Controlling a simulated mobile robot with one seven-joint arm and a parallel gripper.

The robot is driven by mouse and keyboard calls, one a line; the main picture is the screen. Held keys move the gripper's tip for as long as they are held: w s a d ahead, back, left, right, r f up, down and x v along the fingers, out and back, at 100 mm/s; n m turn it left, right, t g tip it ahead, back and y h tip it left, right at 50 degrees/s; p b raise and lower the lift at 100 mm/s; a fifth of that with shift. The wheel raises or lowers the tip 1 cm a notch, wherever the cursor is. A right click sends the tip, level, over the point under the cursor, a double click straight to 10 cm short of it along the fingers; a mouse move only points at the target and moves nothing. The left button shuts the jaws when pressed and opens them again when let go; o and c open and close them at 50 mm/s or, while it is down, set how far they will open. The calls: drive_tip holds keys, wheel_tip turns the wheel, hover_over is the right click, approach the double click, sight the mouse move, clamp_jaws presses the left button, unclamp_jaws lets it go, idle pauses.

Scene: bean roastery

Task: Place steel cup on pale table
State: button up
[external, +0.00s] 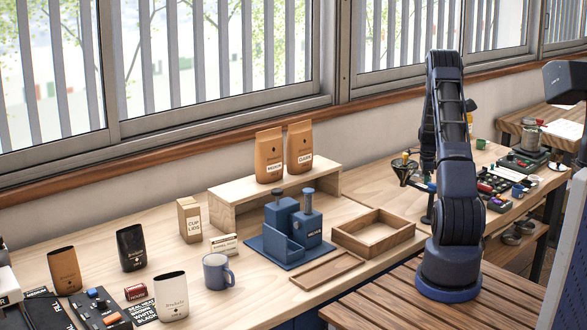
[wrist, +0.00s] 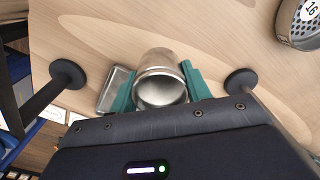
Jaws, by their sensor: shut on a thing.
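The steel cup (wrist: 160,62) is a shiny round metal cup in the wrist view, with its open mouth facing the camera. My gripper (wrist: 159,88) is shut on it, with one teal finger on each side. Pale wood of the table (wrist: 225,40) shows behind and around the cup; I cannot tell whether the cup touches it. In the external view the pale table (external: 85,275) runs along under the windows. My arm reaches over its far part there, and the cup and my gripper cannot be made out behind the arm.
In the wrist view a small metal tray (wrist: 117,88) lies left of the cup and a perforated metal container (wrist: 300,22) stands at the upper right. In the external view a wooden tray (external: 374,233), a blue stand (external: 290,240) and a blue mug (external: 217,271) stand on the table.

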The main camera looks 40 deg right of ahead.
drive_tip(key=shift+f, duration=2.4)
drive_tip(key=shift+f, duration=0.15)
drive_tip(key=o, duration=1)
drive_tip(key=shift+o, duration=0.2)
wheel_tip(320, 180, up, 12)
